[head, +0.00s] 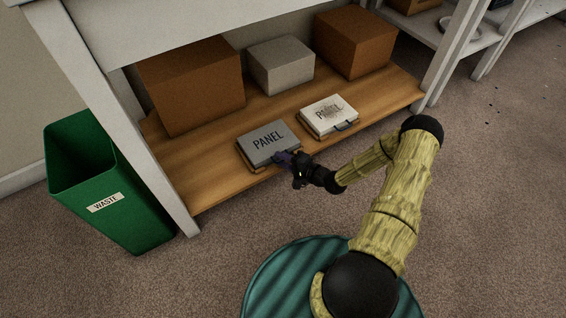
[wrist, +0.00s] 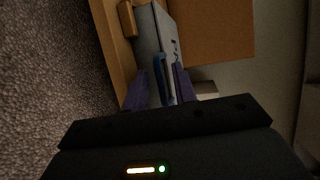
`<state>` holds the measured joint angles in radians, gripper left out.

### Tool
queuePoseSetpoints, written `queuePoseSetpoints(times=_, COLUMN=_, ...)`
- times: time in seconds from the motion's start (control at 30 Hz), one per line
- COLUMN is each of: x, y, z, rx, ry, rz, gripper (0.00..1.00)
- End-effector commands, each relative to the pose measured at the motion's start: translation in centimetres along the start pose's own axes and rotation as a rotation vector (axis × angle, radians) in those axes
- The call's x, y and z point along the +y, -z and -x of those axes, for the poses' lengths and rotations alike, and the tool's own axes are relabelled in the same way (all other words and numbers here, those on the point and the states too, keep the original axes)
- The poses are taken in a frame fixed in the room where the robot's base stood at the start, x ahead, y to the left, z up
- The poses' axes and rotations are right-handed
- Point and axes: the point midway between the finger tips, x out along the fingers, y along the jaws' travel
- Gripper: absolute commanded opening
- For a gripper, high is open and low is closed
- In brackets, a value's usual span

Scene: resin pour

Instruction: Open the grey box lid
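The grey box (head: 268,140), labelled PANEL, lies on the low wooden shelf, its lid (head: 262,133) looking shut. My gripper (head: 285,160) is at its front edge, arm reaching in from the right. In the wrist view the grey box (wrist: 148,35) stands ahead, turned on its side in the picture. The purple fingers of my gripper (wrist: 160,88) are apart, with a blue handle (wrist: 164,75) between them. A gap shows beside the handle; I cannot tell whether a finger touches it. In the head view my gripper hides this handle.
A white box (head: 328,112) with a dark handle lies close to the right of the grey box. Brown cartons (head: 195,85) (head: 355,40) and a pale carton (head: 281,65) stand behind on the shelf (head: 215,185). A green waste bin (head: 115,190) stands left.

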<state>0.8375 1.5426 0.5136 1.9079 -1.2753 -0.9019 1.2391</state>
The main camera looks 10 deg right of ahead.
Motion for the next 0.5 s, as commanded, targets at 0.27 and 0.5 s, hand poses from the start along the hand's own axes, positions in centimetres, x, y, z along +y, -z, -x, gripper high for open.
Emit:
queuePoseSetpoints(times=0.27, x=-0.08, y=0.03, z=-0.1, rx=0.001, ry=0.0, rz=0.001, gripper=0.26)
queuePoseSetpoints(times=0.5, x=-0.01, y=0.03, z=-0.07, rx=0.001, ry=-0.001, rz=0.0, gripper=0.0)
